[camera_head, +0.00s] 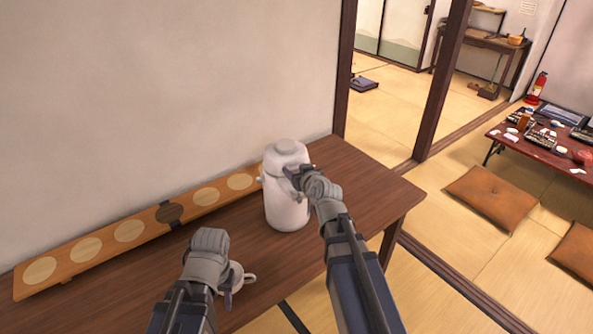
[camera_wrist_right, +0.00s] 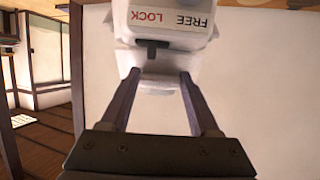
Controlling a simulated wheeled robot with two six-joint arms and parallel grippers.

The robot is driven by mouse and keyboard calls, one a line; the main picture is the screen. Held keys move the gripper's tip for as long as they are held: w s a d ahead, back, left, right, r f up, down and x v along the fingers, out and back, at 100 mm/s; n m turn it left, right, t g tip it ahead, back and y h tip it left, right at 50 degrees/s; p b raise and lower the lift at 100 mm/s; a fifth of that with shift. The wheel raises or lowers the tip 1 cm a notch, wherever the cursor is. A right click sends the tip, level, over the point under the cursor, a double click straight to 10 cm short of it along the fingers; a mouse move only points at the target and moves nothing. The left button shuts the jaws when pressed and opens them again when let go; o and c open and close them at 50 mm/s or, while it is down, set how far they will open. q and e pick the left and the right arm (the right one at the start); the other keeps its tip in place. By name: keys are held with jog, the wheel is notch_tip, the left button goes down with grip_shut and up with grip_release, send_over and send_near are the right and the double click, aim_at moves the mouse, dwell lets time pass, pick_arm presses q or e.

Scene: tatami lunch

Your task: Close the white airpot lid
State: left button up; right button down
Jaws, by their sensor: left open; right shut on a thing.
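The white airpot (camera_head: 287,207) stands upright on the brown table. Its lid (camera_head: 286,148) appears to sit level on top, but I cannot tell whether it is latched. My right gripper (camera_head: 293,177) is at the upper front of the airpot. In the right wrist view, the airpot (camera_wrist_right: 168,14) shows upside-down "FREE" and "LOCK" lettering and a dark tab. There my right gripper (camera_wrist_right: 158,76) is shut on a white part of the airpot below the tab.
A long wooden board with round inlays (camera_head: 130,231) lies along the wall behind. The table's right end (camera_head: 385,190) is clear. Cushions (camera_head: 492,197) and a low table (camera_head: 540,150) are farther right.

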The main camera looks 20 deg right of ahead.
jog(key=shift+c, duration=0.6)
grip_release()
jog(key=shift+s, duration=0.1)
